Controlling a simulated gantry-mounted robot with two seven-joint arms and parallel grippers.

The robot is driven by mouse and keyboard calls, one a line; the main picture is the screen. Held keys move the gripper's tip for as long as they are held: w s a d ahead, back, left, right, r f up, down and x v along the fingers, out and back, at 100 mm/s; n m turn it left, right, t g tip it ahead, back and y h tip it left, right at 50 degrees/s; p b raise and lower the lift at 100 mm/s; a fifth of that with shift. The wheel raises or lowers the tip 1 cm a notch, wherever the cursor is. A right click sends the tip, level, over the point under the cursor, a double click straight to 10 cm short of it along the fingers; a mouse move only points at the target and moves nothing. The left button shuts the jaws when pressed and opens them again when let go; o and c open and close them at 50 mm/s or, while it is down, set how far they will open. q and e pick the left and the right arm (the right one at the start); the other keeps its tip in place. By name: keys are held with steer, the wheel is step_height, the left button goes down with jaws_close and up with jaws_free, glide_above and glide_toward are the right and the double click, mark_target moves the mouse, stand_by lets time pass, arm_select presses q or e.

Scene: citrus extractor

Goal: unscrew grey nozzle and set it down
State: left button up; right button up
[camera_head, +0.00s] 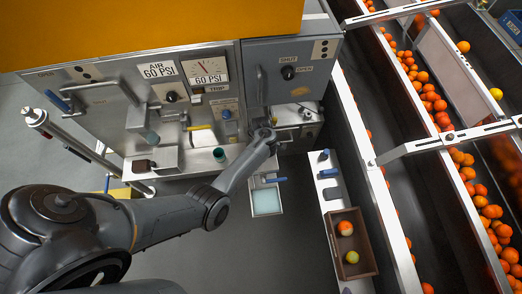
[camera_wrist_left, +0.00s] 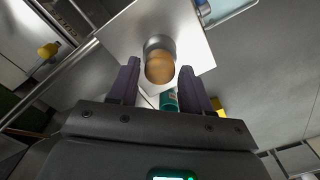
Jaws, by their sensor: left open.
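In the left wrist view a short grey cylindrical piece, seemingly the grey nozzle (camera_wrist_left: 159,42), with a tan-orange round end, sits against a bright metal plate (camera_wrist_left: 120,35). My left gripper (camera_wrist_left: 159,72) is open, with its two dark fingers on either side of the tan end. Gaps show on both sides, so it does not grip the piece. In the head view my left arm reaches to the right part of the machine. The wrist hides the fingers and the nozzle there. My right gripper is not in view.
A teal cylinder (camera_wrist_left: 169,101) lies just below the nozzle in the wrist view. In the head view a pale blue tray (camera_head: 266,202) is below the machine. A narrow white shelf (camera_head: 327,190) holds a brown box (camera_head: 370,262) with two fruits, beside the fruit conveyor (camera_head: 385,150).

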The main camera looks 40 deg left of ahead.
arm_select(q)
steer(key=m, duration=0.7)
steer(key=c, duration=0.6)
steer(key=shift+o, duration=0.2)
steer(key=n, duration=0.2)
steer(key=shift+w+d+n, duration=0.1)
steer(key=shift+n, duration=0.3)
steer(key=n, duration=0.5)
steer(key=shift+r, duration=0.1)
steer(key=n, duration=0.4)
